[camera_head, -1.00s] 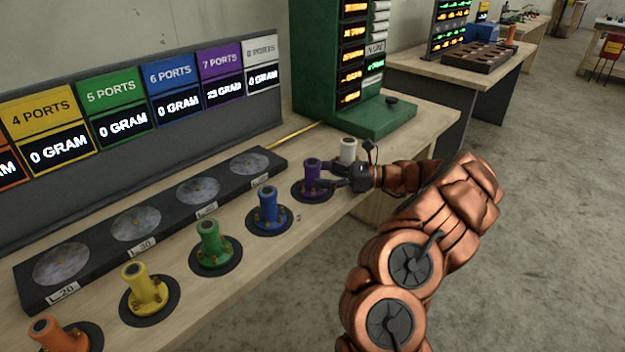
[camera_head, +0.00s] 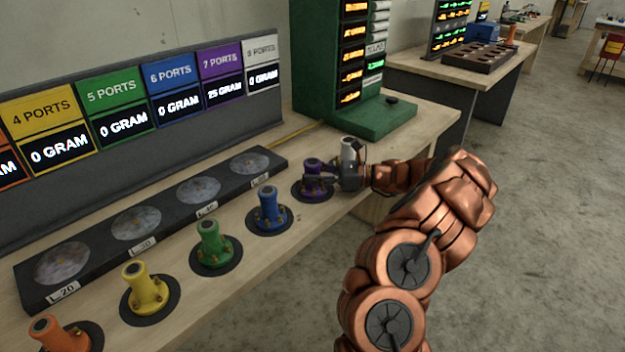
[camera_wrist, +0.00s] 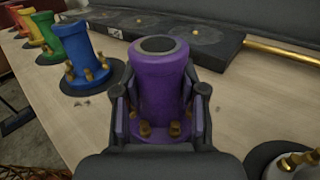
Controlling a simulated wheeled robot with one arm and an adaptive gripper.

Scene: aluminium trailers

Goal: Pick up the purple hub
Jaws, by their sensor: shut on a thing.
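The purple hub (camera_head: 313,168) stands upright on its round black pad (camera_head: 328,195) near the right end of the row of hubs. In the wrist view the purple hub (camera_wrist: 160,85) is a tapered cylinder with a dark open top and brass ports around its base. My gripper (camera_head: 322,180) reaches it from the right. In the wrist view my gripper (camera_wrist: 160,110) has one finger on each side of the hub and is shut on it. The hub's lower front is partly hidden by my gripper.
A blue hub (camera_head: 268,206) stands left of the purple one, with green (camera_head: 211,243), yellow (camera_head: 144,288) and orange (camera_head: 52,338) hubs beyond. A white hub (camera_head: 348,151) stands close behind my gripper. A dark scale strip (camera_head: 110,243) and display board (camera_head: 150,140) run along the back.

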